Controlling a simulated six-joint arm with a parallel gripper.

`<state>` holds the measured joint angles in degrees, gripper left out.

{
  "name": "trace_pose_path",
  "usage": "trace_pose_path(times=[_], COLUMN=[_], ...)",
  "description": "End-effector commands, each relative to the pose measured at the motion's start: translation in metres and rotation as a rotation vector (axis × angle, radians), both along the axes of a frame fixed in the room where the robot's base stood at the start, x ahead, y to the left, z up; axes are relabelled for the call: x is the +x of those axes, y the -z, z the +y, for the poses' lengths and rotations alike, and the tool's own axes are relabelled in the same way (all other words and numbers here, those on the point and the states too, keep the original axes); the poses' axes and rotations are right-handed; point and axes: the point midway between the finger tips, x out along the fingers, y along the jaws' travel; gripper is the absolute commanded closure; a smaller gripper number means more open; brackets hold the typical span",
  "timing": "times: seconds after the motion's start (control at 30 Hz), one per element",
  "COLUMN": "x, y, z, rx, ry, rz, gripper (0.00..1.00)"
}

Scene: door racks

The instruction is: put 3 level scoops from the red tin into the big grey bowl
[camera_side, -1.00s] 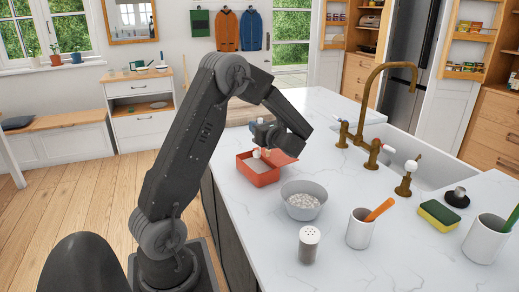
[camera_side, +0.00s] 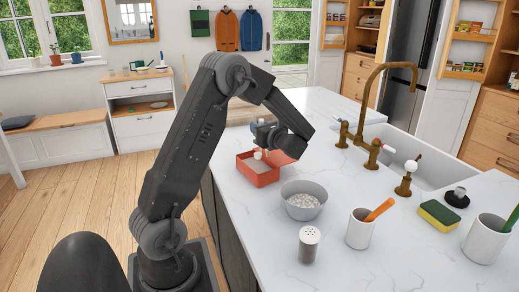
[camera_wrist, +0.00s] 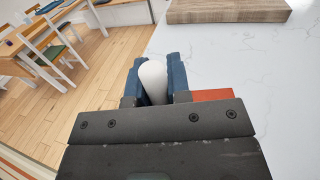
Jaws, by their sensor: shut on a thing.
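The red tin (camera_side: 258,178) stands open on the white worktop and holds pale grey contents. A corner of the tin (camera_wrist: 212,95) shows in the wrist view. My gripper (camera_side: 262,147) is over the tin. In the wrist view my gripper (camera_wrist: 155,80) has its blue fingers shut on a white rounded handle (camera_wrist: 153,76). In the side view a white end (camera_side: 258,155) shows just below the fingers; whether a scoop bowl is in the contents is hidden. The big grey bowl (camera_side: 303,208) stands to the right of the tin, nearer the camera, with whitish grains in it.
A shaker (camera_side: 309,244), a white cup with an orange-handled tool (camera_side: 361,229), a sponge (camera_side: 438,215) and another cup (camera_side: 484,240) stand nearer the camera. The brass tap (camera_side: 375,105) and sink are at the right. A wooden board (camera_wrist: 228,11) lies beyond the tin.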

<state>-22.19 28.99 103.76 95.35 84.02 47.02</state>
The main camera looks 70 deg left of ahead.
Motion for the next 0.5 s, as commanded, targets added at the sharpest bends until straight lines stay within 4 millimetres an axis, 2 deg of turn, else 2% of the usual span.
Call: trace_pose_path(times=[0.1, 0.3, 0.5], x=[-0.001, -0.001, 0.001], y=[0.000, 0.000, 0.000], z=[0.008, 0.008, -0.003], rx=[0.001, 0.001, 0.000], ry=[-0.001, 0.001, 0.002], rz=[0.000, -0.001, 0.000], gripper=[1.00, 1.00, 1.00])
